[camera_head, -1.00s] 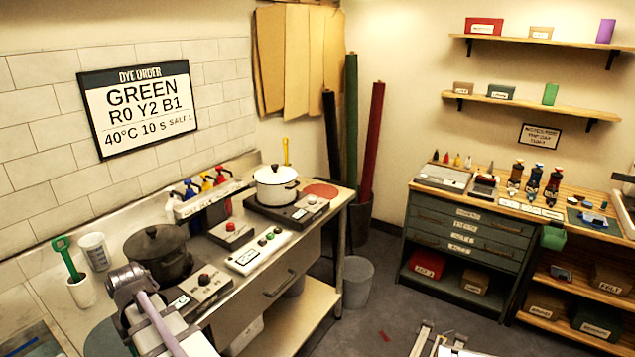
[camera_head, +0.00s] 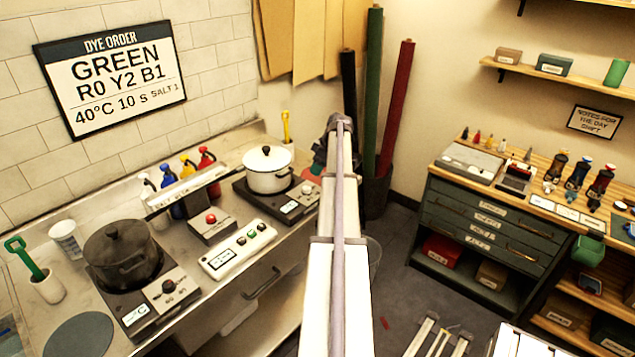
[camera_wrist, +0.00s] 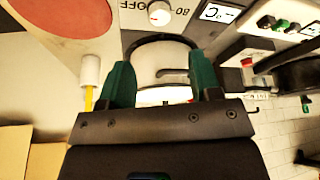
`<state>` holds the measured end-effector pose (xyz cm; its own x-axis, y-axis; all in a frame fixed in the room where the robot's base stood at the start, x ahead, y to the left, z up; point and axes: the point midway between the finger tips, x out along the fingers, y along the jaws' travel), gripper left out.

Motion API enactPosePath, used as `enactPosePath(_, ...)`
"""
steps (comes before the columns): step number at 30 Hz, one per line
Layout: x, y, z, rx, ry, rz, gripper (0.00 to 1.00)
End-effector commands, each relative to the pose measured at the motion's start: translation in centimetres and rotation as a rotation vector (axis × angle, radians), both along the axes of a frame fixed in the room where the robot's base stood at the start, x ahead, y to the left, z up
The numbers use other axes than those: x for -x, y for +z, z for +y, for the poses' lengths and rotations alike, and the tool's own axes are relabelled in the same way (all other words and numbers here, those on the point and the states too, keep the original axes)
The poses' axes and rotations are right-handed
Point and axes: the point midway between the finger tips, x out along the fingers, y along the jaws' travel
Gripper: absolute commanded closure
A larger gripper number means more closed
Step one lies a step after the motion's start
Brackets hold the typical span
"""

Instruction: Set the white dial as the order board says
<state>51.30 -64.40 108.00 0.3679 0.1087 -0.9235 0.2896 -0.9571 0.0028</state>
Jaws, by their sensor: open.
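The white dial (camera_wrist: 159,13) shows in the wrist view on the panel of a hotplate, with "OFF" and "80" printed beside it. In the head view the dial (camera_head: 307,188) is at the right of the white pot's hotplate, close to my arm. The order board (camera_head: 112,78) reads "GREEN R0 Y2 B1, 40°C 10 S, SALT 1". My gripper (camera_wrist: 163,82) is open, its green fingertips apart, with the dial beyond them and not between them. In the head view my arm partly hides the gripper.
A lidded white pot (camera_head: 270,172) stands on the dial's hotplate. A button panel (camera_head: 238,250) and a red-knob box (camera_head: 211,224) lie between. Fabric rolls (camera_head: 395,110) stand behind my arm.

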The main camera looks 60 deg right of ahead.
Motion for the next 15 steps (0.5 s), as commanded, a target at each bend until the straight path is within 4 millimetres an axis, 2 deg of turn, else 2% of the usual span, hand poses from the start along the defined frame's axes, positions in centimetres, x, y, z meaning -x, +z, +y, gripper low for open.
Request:
enactPosePath(4,-0.1,-0.5,0.0,0.001,0.003,0.001,0.42)
enactPosePath(7,-0.5,-1.8,0.1,0.001,0.003,0.001,0.42)
enactPosePath(15,-2.7,-8.0,0.8,0.001,0.002,0.002,0.42)
